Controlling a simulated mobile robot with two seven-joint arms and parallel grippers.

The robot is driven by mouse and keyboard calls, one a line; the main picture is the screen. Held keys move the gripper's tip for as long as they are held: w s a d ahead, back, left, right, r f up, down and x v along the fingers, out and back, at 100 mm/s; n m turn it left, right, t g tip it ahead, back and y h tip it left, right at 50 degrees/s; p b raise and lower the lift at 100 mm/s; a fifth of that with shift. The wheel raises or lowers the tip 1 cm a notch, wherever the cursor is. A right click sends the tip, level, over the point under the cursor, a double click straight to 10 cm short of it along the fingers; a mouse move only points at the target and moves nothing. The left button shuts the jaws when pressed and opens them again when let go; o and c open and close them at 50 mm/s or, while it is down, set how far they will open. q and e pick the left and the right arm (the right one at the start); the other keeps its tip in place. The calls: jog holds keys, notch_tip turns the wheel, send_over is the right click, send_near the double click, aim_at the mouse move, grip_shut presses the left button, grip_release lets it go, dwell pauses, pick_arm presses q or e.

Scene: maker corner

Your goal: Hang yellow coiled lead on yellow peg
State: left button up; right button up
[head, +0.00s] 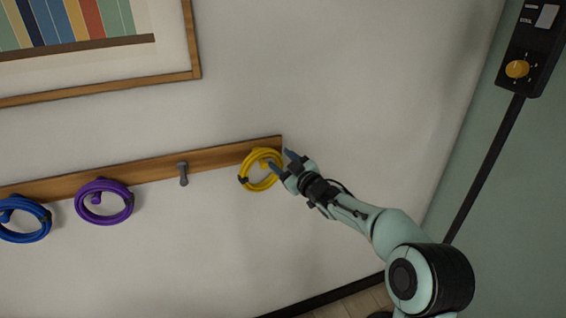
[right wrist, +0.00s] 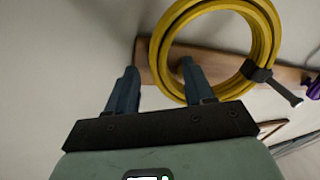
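The yellow coiled lead (head: 247,171) hangs against the right end of the wooden rail, around the yellow peg (head: 264,163), whose end shows inside the loop. My left gripper is out of view.
The wooden rail (head: 222,156) also bears a bare grey peg (head: 183,172), a purple coil (head: 104,219) and a blue coil (head: 28,236). A framed chart (head: 100,90) hangs above. A black control box (head: 530,45) with a cable is at right. The wall below the rail is clear.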

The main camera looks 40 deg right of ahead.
jog(key=shift+s, duration=0.35)
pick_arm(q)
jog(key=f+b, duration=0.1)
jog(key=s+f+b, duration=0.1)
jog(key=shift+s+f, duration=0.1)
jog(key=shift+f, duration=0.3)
pick_arm(e)
jog(key=s, duration=1.2)
jog(key=shift+s+a, duration=0.3)
jog(key=shift+s, duration=0.05)
